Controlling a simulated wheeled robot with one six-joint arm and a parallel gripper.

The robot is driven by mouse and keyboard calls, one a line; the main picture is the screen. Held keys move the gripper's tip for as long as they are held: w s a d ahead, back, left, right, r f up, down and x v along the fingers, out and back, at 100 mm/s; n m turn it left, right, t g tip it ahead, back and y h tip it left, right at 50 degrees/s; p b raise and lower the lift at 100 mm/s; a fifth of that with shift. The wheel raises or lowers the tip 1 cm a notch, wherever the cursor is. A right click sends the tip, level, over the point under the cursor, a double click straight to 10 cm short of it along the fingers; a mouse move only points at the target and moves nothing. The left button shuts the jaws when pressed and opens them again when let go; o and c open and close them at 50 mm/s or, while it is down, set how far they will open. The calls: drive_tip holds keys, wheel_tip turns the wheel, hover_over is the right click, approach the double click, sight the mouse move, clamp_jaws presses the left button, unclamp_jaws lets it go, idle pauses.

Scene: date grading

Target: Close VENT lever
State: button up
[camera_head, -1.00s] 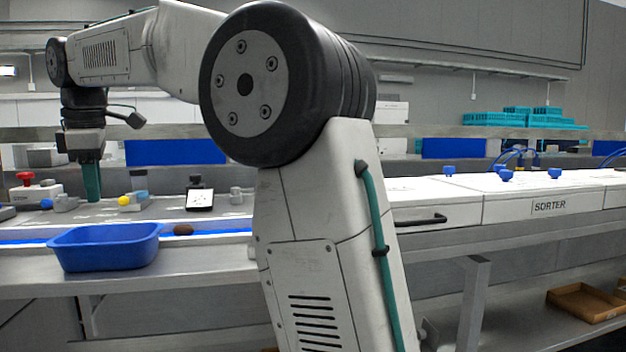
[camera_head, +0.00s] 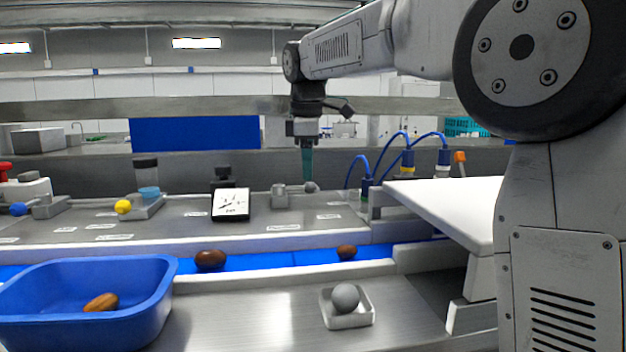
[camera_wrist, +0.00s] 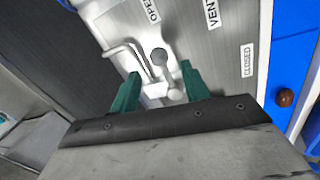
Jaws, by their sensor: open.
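The VENT lever shows in the wrist view as a round grey knob (camera_wrist: 160,57) on a pale arm. The OPEN label (camera_wrist: 149,10), VENT label (camera_wrist: 212,12) and CLOSED label (camera_wrist: 247,60) lie around it. The knob is nearer the OPEN label than the CLOSED one. My gripper (camera_wrist: 159,78) has its two green fingers apart, on either side of the lever's pale arm in the picture; contact cannot be told. In the head view my gripper (camera_head: 307,165) points down just above or behind a grey lever knob (camera_head: 312,187), with its grey block (camera_head: 280,195) to the left.
A blue belt (camera_head: 270,260) with brown dates runs in front of the panel. A blue bin (camera_head: 150,300) stands front left. A small tray (camera_head: 348,320) holds a grey ball. A yellow-knobbed lever (camera_head: 123,207) is left; a white cover (camera_head: 440,205) is right.

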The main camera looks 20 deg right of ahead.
drive_tip(key=shift+w+d+f, duration=0.1)
drive_tip(key=shift+f, duration=0.6)
drive_tip(key=shift+w+d+f, duration=0.15)
drive_tip(key=shift+f, duration=0.6)
drive_tip(key=shift+w+d+f, duration=0.1)
drive_tip(key=shift+f, duration=0.6)
clamp_jaws()
